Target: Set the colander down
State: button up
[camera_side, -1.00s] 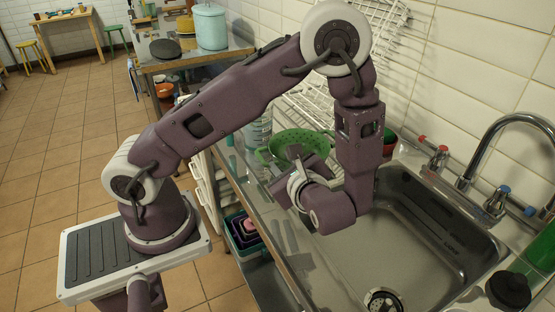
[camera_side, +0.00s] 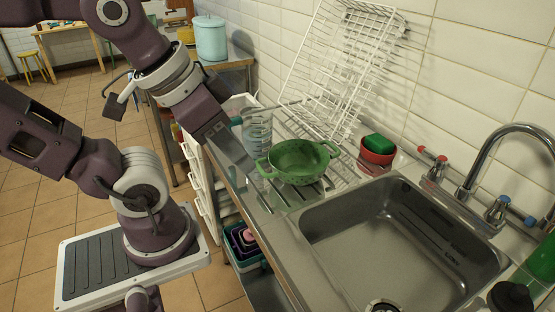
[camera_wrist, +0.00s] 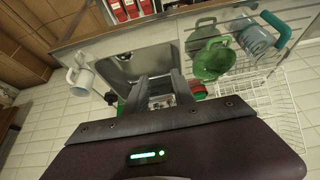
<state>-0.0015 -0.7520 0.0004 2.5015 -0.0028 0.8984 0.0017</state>
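The green colander (camera_side: 300,162) sits upright on the ribbed metal drainboard, left of the sink basin, with its two loop handles out to the sides. In the wrist view the colander (camera_wrist: 213,60) is right of my fingers and apart from them. My gripper (camera_wrist: 158,92) is open, with nothing between its two fingers. In the side view my gripper (camera_side: 230,150) is at the left, short of the colander and beside the clear jug; its fingertips are hard to make out there.
A clear jug (camera_side: 258,130) stands just behind the colander. A white wire rack (camera_side: 335,65) leans on the wall behind. A red bowl (camera_side: 376,158) with a green sponge (camera_side: 379,143) is right of the colander. The sink basin (camera_side: 400,235) is empty.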

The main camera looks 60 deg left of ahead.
jog(key=m+y, duration=0.4)
jog(key=m, duration=1.5)
send_over(268, 156)
notch_tip(268, 156, down, 11)
jog(key=f+m+h, duration=0.1)
jog(key=f+m, duration=0.1)
jog(key=f, duration=0.2)
jog(key=w+f+m+h, duration=0.1)
jog(key=f+m, duration=0.1)
jog(key=f, duration=0.2)
jog(key=f+m+t+h, duration=0.1)
jog(key=f+m+h, duration=0.1)
jog(key=f+m, duration=0.1)
jog(key=shift+w+f, duration=0.3)
jog(key=shift+f, duration=0.6)
grip_shut()
